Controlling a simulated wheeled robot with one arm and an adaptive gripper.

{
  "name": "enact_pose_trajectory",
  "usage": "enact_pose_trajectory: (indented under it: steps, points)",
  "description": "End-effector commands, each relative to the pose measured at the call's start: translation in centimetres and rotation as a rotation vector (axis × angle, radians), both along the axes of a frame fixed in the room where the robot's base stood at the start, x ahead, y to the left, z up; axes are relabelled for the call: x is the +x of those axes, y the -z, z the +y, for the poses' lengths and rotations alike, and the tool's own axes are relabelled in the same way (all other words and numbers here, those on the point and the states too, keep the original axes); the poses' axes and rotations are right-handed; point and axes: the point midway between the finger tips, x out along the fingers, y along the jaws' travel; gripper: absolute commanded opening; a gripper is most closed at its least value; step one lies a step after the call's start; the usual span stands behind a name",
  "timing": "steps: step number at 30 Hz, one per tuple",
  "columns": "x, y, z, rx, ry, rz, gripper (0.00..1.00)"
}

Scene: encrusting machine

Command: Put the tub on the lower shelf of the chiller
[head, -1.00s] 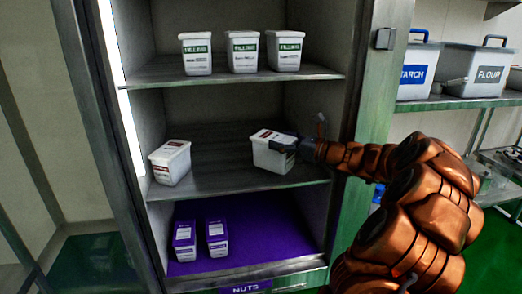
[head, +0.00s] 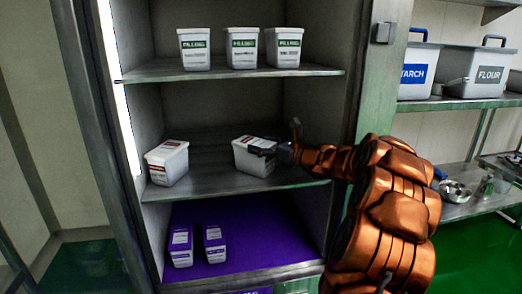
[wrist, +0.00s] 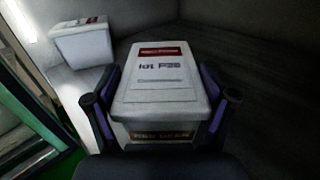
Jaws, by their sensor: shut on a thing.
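A white lidded tub with a red label (head: 254,157) is at the middle shelf (head: 220,183) of the chiller, right of centre. My gripper (head: 276,150) reaches in from the right and is shut on it. In the wrist view the tub (wrist: 160,85) is upright between the two fingers, with its lid facing the camera. I cannot tell if its base touches the shelf. A similar red-labelled tub (head: 166,164) stands at the left of this shelf, apart from the held one. The lowest level has a purple surface (head: 265,235) with two purple-and-white tubs (head: 181,246) at its left.
Three green-labelled tubs (head: 242,48) stand on the upper shelf (head: 225,73). The chiller's right post (head: 366,90) is close to my arm. Starch (head: 416,72) and flour (head: 475,73) bins stand on a rack to the right. The purple level is clear at its middle and right.

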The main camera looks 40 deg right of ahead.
Motion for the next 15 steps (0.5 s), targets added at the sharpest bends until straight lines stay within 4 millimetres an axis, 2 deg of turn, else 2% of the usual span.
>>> enact_pose_trajectory:
  steps: [11, 12, 15]
  points:
    - [-0.03, -0.09, -0.02, 0.001, 0.0, -0.006, 0.13]
    - [-0.04, 0.07, -0.01, 0.0, -0.001, -0.004, 0.85]
    - [-0.04, 0.08, -0.01, -0.001, -0.001, -0.004, 0.95]
